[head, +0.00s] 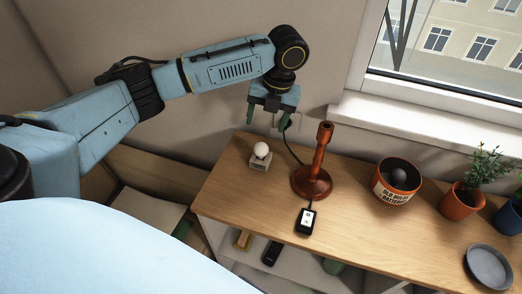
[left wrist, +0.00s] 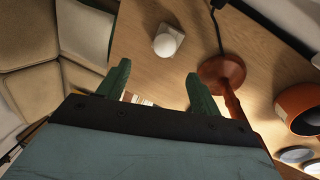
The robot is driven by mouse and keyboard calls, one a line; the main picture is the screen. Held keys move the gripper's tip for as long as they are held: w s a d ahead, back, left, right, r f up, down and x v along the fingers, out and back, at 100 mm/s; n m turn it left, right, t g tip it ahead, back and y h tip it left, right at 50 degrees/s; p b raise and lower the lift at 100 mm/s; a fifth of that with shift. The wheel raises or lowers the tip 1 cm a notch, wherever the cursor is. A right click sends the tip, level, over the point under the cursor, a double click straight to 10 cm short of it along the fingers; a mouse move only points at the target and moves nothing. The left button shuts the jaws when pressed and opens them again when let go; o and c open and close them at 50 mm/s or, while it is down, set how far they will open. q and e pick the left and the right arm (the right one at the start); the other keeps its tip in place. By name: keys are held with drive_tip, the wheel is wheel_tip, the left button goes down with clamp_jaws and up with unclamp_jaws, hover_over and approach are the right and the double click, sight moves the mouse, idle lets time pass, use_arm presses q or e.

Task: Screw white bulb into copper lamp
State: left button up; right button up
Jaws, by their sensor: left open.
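The white bulb (head: 261,149) sits on a small pale block (head: 260,163) near the left end of the wooden cabinet top. It also shows in the left wrist view (left wrist: 165,45), on its block (left wrist: 172,36). The copper lamp (head: 318,163) stands upright to the right of the bulb, with a round base and an empty top end. Its base shows in the left wrist view (left wrist: 221,72). My left gripper (head: 267,118) is open and empty, above the cabinet top and the bulb, left of the lamp's top. My right gripper is not in view.
A black switch box (head: 305,220) lies before the lamp, with a cable behind. An orange bowl labelled for old bulbs and batteries (head: 396,183) holds a dark ball. Potted plants (head: 463,200) and a grey dish (head: 488,267) stand at right. A window sill (head: 420,128) borders the back.

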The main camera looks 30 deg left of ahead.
sight(262, 144)
use_arm(q)
drive_tip(key=f, duration=0.3)
drive_tip(key=a+f, duration=0.1)
drive_tip(key=f, duration=0.1)
drive_tip(key=shift+s, duration=0.2)
wheel_tip(262, 144, down, 5)
drive_tip(key=shift+w+a+f, duration=0.1)
drive_tip(key=shift+w+a, duration=0.05)
idle(0.3)
drive_tip(key=c, duration=0.8)
